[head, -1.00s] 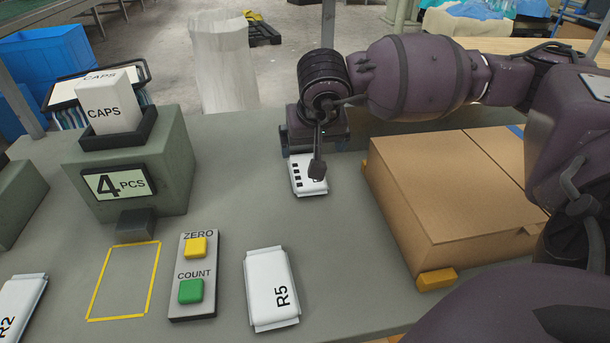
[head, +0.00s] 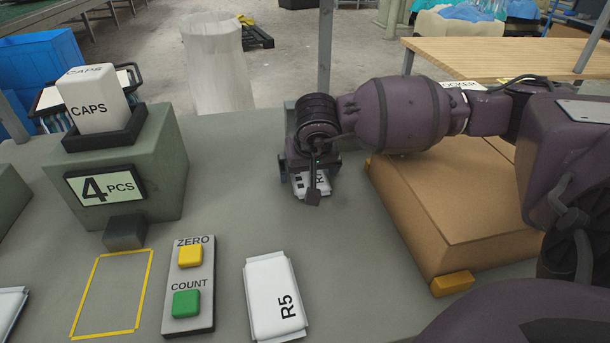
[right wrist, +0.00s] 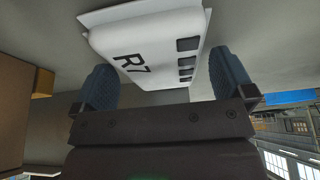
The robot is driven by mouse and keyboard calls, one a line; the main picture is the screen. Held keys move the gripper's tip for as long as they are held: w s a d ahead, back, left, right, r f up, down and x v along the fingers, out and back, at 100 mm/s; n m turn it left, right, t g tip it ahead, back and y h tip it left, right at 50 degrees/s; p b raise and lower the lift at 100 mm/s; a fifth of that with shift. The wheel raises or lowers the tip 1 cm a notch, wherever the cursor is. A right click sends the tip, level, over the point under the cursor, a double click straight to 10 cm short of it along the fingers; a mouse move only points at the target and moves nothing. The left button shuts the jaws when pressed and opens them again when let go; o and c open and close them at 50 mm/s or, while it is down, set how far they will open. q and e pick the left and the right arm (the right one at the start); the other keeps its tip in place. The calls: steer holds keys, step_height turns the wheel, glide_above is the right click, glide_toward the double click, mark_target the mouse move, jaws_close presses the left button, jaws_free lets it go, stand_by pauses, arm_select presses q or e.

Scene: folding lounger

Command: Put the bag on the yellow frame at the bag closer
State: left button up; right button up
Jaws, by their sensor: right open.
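A white bag marked R7 (head: 325,184) with black squares lies on the grey table, partly hidden under my right gripper (head: 311,172). In the right wrist view the R7 bag (right wrist: 150,48) sits between the two blue fingers of my open right gripper (right wrist: 164,78), with gaps at both sides. A yellow frame (head: 146,290) is an empty outline on the table at the left, in front of the 4 PCS counter (head: 110,187). I cannot make out a bag closer. My left gripper is not in view.
A white R5 bag (head: 274,297) lies at the front middle, beside a panel with ZERO and COUNT buttons (head: 190,285). Another white bag (head: 9,310) is cut off at the left edge. A large cardboard box (head: 440,215) stands right of my gripper.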

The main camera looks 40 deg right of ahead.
steer(key=shift+r, duration=0.1)
steer(key=c, duration=1)
steer(key=shift+r, duration=0.6)
arm_select(q)
steer(key=p, duration=0.1)
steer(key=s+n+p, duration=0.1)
steer(key=p, duration=0.1)
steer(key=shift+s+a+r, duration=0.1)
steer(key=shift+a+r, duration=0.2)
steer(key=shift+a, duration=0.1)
arm_select(e)
step_height(320, 180, up, 19)
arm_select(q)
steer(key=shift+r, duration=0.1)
arm_select(e)
steer(key=shift+f, duration=0.1)
